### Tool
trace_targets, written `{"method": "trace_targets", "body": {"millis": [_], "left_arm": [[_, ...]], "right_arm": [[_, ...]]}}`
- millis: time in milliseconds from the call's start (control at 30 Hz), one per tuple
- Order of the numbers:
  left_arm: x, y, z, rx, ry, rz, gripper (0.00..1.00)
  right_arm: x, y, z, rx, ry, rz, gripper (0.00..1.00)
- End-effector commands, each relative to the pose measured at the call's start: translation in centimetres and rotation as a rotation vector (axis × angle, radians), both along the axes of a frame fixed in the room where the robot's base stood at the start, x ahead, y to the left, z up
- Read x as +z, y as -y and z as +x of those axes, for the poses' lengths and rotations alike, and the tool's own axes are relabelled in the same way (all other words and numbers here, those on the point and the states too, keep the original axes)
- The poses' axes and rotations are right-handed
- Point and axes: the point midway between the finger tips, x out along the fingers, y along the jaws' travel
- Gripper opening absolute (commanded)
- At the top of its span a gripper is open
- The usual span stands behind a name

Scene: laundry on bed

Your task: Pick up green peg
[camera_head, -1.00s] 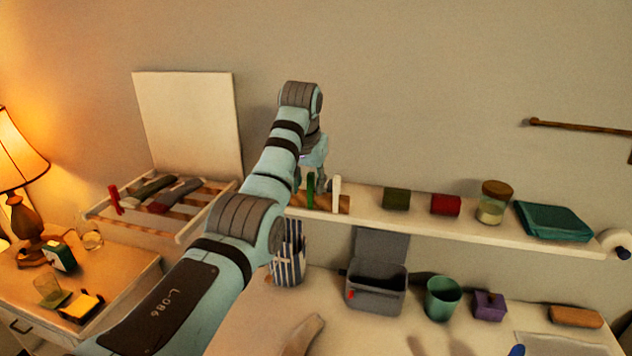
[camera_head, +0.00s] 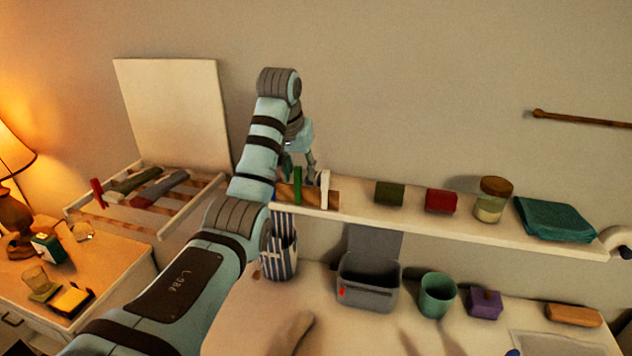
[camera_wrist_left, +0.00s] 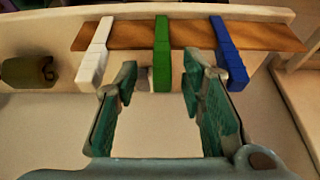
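The green peg (camera_head: 298,187) stands upright in a brown wooden strip (camera_head: 323,197) on the wall shelf. In the left wrist view the green peg (camera_wrist_left: 162,55) sits between a white peg (camera_wrist_left: 95,55) and a blue peg (camera_wrist_left: 229,54). My right gripper is out of view.
The shelf (camera_head: 455,228) also holds a green block (camera_head: 389,193), a red block (camera_head: 440,201), a jar (camera_head: 493,200) and a folded teal cloth (camera_head: 553,218). A grey bin (camera_head: 368,285) and a striped cup (camera_head: 279,255) stand below. A slatted rack (camera_head: 150,222) is at left.

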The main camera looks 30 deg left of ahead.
Motion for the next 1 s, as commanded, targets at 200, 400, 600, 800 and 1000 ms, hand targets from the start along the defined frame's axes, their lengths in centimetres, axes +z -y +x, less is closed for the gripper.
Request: {"method": "trace_targets", "body": {"millis": [200, 400, 600, 800, 1000], "left_arm": [[-0.2, -0.8, -0.4, 0.013, 0.001, 0.000, 0.37], [-0.2, -0.7, -0.4, 0.011, 0.001, 0.001, 0.05], [-0.2, -0.5, -0.3, 0.009, 0.001, 0.001, 0.02], [-0.1, -0.4, -0.2, 0.007, 0.001, 0.001, 0.02], [0.8, 0.2, 0.3, -0.004, 0.002, -0.002, 0.02]], "right_arm": [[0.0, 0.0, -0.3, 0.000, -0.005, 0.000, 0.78], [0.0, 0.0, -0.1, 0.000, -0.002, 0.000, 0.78], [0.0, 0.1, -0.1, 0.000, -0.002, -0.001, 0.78], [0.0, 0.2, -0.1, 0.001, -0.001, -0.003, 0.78], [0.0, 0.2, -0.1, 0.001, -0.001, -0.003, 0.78]]}}
